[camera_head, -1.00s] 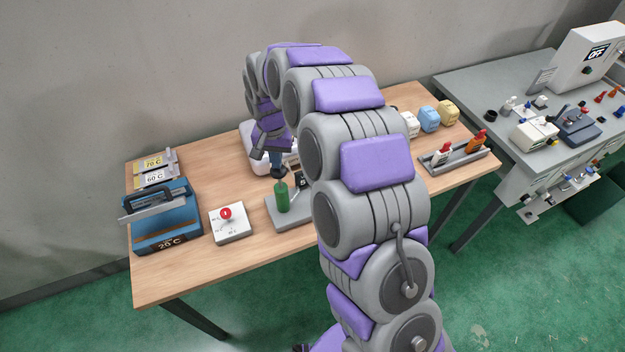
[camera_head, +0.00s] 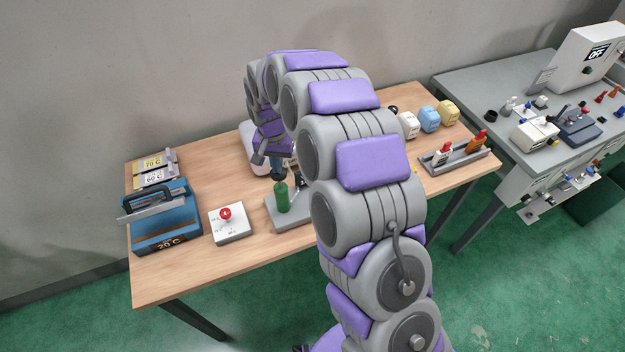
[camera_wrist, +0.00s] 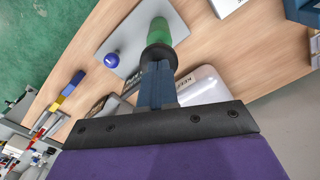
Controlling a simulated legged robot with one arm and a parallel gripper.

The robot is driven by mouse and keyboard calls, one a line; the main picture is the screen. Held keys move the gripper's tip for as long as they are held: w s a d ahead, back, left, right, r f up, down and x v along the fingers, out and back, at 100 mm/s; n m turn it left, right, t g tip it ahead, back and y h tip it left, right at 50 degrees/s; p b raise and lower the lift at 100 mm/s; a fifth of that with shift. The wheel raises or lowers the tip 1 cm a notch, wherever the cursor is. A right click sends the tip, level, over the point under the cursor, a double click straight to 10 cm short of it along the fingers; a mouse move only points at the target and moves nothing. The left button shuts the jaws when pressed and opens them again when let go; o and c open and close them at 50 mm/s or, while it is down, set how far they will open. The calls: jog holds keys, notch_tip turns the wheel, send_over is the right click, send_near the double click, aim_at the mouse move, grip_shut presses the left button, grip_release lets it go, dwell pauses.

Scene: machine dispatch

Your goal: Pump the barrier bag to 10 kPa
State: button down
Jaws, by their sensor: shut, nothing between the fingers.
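The green cylinder (camera_head: 282,196) stands upright on a grey plate (camera_head: 277,221) near the table's front edge. My gripper (camera_head: 278,174) is shut and empty, pointing down at the cylinder's top; I cannot tell firmly whether they touch. In the wrist view my gripper's fingers (camera_wrist: 156,88) are together, with a dark round cap (camera_wrist: 159,50) just beyond them at the end of the green cylinder (camera_wrist: 158,28). A blue knob (camera_wrist: 112,60) sits on the same plate. A pale rounded object (camera_wrist: 205,84), possibly the bag, lies beside the fingers. No pressure reading is legible.
A white box with a red knob (camera_head: 226,213) and a blue 20 C unit (camera_head: 168,232) stand to the left. Bare wood (camera_head: 205,170) lies behind the white box. A grey second table (camera_head: 470,85) stands further right.

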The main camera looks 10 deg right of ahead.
jog(key=shift+r+p, duration=0.8)
jog(key=shift+r, duration=2.7)
jog(key=s+d+r+n+g+b, duration=0.1)
jog(key=s+d+b, duration=0.35)
jog(key=s, duration=0.55)
jog(key=s+d+r+n+b, duration=0.1)
jog(key=s+d+b, duration=0.2)
jog(key=s+d, duration=0.45)
jog(key=s+d+f+b, duration=0.2)
jog(key=s+f, duration=0.1)
jog(key=s, duration=0.8)
jog(key=s+d+f+b, duration=0.2)
jog(key=s+f+b, duration=0.1)
jog(key=s, duration=0.8)
jog(key=shift+s+d+n+g, duration=0.15)
jog(key=shift+s+n+g, duration=0.05)
jog(key=shift+n+g, duration=0.2)
